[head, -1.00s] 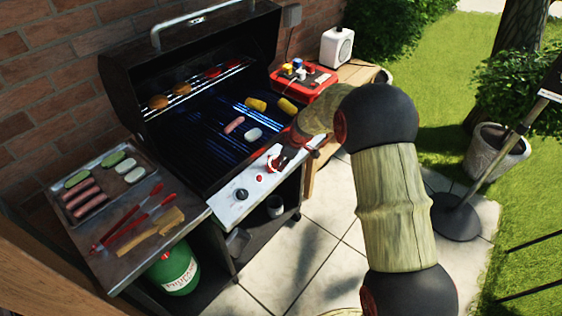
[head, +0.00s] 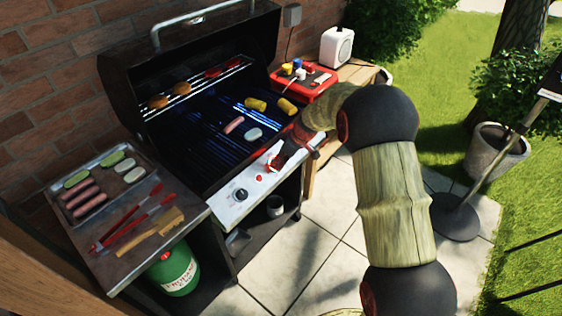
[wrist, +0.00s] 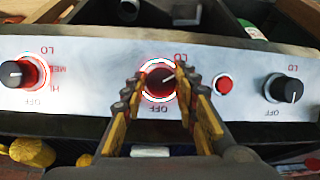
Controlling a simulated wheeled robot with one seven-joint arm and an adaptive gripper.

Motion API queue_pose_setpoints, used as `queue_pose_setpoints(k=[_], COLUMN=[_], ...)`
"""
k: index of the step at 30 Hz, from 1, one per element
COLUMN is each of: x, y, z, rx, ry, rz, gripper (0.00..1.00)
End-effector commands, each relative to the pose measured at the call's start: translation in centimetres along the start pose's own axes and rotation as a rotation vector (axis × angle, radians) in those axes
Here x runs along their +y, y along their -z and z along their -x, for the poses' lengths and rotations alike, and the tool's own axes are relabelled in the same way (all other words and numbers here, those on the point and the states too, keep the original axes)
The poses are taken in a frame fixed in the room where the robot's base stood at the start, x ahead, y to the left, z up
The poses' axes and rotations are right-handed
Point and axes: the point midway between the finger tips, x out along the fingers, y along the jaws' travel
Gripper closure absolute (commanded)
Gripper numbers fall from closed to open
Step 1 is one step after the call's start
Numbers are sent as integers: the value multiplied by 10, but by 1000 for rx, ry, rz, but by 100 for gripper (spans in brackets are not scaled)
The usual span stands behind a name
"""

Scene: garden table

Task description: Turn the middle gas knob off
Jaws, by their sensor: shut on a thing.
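The middle gas knob (wrist: 160,84) is dark, with a red and white ring around it, between an LO label above and an OFF label below, both upside down in the wrist view. Its white pointer slants up and right, away from OFF. My gripper (wrist: 160,88) is shut on the knob, one finger on each side. In the head view my gripper (head: 276,160) is at the control panel (head: 228,205), partly covering it. The left knob (wrist: 20,74) has a red ring and points left. The right knob (wrist: 284,88) points down toward OFF, its ring unlit.
A red button (wrist: 222,84) sits close beside the right finger in the wrist view. The open grill (head: 200,118) holds food, with blue flames under its grate. A tray (head: 138,177) and red tongs (head: 125,222) lie on the left shelf. A red caddy (head: 318,88) stands behind my gripper.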

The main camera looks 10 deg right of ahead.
Motion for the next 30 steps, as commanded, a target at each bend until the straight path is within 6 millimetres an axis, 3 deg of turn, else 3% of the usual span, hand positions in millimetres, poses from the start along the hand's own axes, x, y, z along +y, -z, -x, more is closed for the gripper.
queue_pose_setpoints(k=[30], x=[1], y=[-4], z=[-2], rx=[67], ry=[338], rz=[-902], gripper=[96])
